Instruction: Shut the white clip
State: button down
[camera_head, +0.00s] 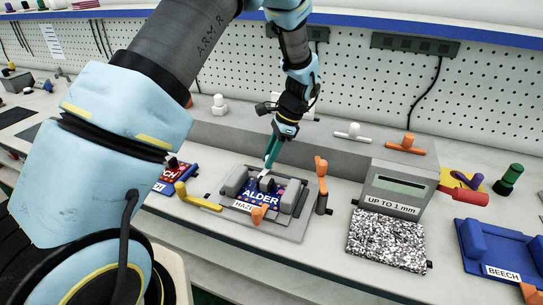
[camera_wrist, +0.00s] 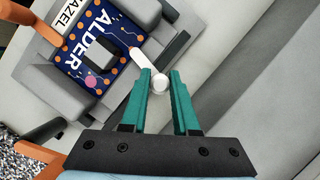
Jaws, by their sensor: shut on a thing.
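The white clip (camera_wrist: 144,62) is a short white lever with a round end at the edge of the blue ALDER board (camera_wrist: 84,55). In the wrist view it slants across the board's edge, its round end between my green fingertips. My gripper (camera_wrist: 161,78) is shut on that round end. The board lies in a grey holder (camera_head: 290,228) labelled HAZEL. In the head view my gripper (camera_head: 269,163) reaches down at the holder's back edge, and the clip is mostly hidden there.
An orange clip (camera_head: 259,214) is at the holder's front and an orange-topped handle (camera_head: 321,168) at its right. A yellow handle (camera_head: 190,196) lies left. A grey box marked UP TO 1 mm (camera_head: 395,187) stands right, behind a speckled pad (camera_head: 385,240). A pegboard wall (camera_head: 470,90) rises behind.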

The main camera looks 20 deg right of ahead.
jog(key=shift+w+a+n+g, duration=0.2)
jog(key=shift+n+g, duration=0.2)
jog(key=shift+n, duration=0.7)
jog(key=c, duration=0.7)
grip_release()
jog(key=shift+o, duration=0.2)
jog(key=shift+r, duration=0.1)
jog(key=b+v, duration=0.2)
jog(key=v, duration=0.8)
jog(key=shift+d+r, duration=0.2)
jog(key=shift+r, duration=0.1)
